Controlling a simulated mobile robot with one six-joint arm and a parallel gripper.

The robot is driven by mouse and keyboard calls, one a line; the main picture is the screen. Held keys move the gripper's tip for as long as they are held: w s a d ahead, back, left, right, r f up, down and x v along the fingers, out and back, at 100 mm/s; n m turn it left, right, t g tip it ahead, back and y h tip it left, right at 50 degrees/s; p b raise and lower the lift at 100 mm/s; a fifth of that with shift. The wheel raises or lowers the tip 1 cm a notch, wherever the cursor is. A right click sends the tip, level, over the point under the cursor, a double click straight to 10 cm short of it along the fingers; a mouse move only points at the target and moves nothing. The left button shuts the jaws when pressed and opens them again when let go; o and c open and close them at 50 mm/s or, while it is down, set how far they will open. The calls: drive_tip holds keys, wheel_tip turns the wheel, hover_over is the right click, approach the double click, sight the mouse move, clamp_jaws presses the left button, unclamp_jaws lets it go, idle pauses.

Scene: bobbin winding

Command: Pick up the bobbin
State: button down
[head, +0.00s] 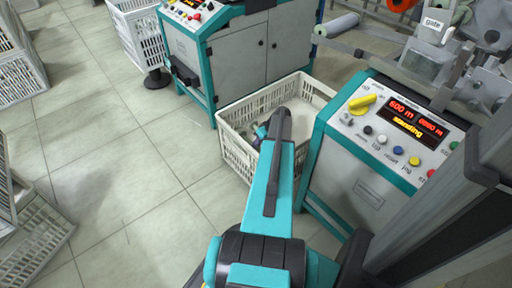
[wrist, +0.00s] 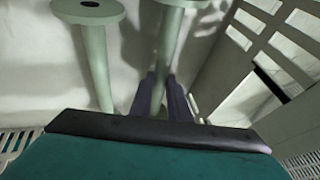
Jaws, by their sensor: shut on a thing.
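In the wrist view my gripper (wrist: 161,82) has its two dark fingers on either side of the shaft of a pale green bobbin (wrist: 170,45), shut on it. The bobbin's upper end runs out of the top of the picture, and its lower end is hidden by the gripper body. A second pale green bobbin (wrist: 97,65) is just left of it, with its round flange near the top edge. In the head view my arm reaches over the white slatted crate (head: 238,155), and its end hides most of the gripper and the held bobbin.
The crate's slatted wall (wrist: 255,75) is close on the right in the wrist view. A teal and grey machine with a control panel (head: 390,135) stands right of the crate. Another machine (head: 240,55) stands behind. Open tiled floor (head: 110,160) lies to the left.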

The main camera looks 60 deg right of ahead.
wheel_tip(320, 180, up, 10)
drive_tip(key=p, duration=0.3)
idle(0.4)
idle(0.5)
